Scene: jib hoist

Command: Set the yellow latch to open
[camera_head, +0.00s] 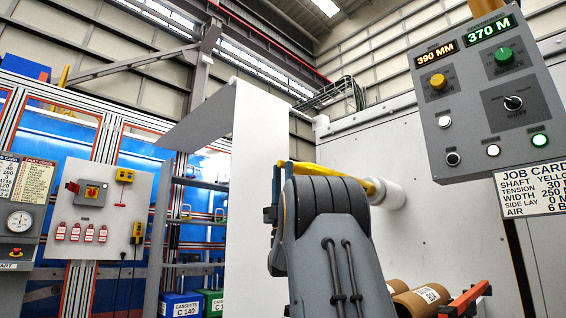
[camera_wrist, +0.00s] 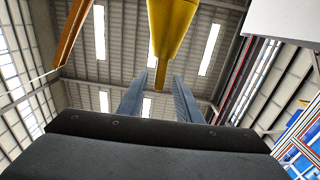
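A yellow part (camera_wrist: 170,40), which may be the yellow latch, comes down from the top of the wrist view. It narrows to a thin end between the fingertips of my gripper (camera_wrist: 158,92). The two grey fingers stand apart, with a gap on each side of the yellow end; I cannot tell its depth relative to them. In the head view a yellow bar (camera_head: 330,173) shows behind my arm, running toward a white roll (camera_head: 387,191).
A grey control panel (camera_head: 480,95) hangs at the upper right above a job card (camera_head: 535,187). A white sheet (camera_head: 255,180) hangs left of my arm. Brown rolls (camera_head: 420,299) and an orange-red bar (camera_head: 468,299) are low on the right. An orange beam (camera_wrist: 72,32) is upper left in the wrist view.

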